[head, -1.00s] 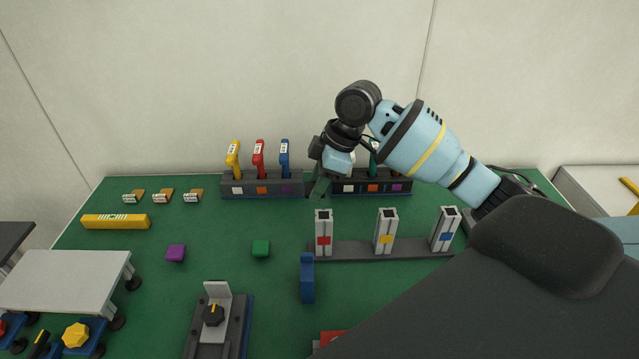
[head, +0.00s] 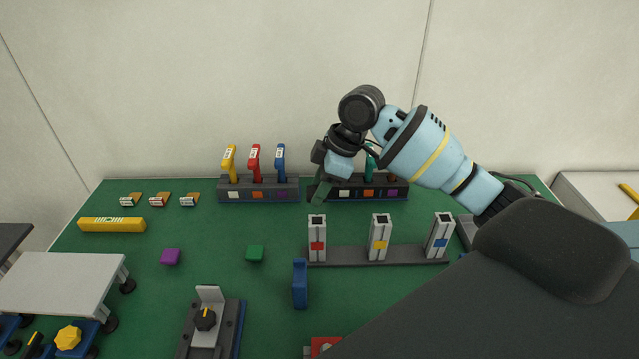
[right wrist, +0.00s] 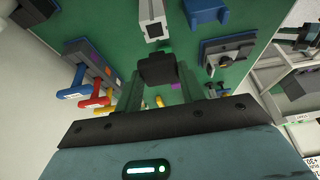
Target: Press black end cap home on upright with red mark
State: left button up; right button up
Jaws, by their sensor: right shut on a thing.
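The upright with the red mark (head: 317,245) stands at the left end of a grey base rail (head: 350,257), its open top facing up. My right gripper (head: 319,192) is above and behind it in the head view, its fingers pointing down. In the right wrist view the gripper (right wrist: 158,85) is shut on a black block, the end cap (right wrist: 157,69). A pale upright (right wrist: 153,18) shows just beyond the cap, apart from it in the picture; its mark is hidden there. In the head view I cannot make out the cap. My left gripper is not in view.
Uprights with a yellow mark (head: 380,244) and a blue mark (head: 438,238) stand to the right on the rail. Two racks of coloured handles, left (head: 258,194) and right (head: 383,194), stand behind. A blue block (head: 300,285) is in front.

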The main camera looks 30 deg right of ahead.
jog(key=shift+f+b, duration=0.3)
jog(key=shift+f, duration=1.95)
jog(key=shift+f, duration=1.2)
dwell(1.8)
jog(key=o, duration=1)
jog(key=v, duration=0.8)
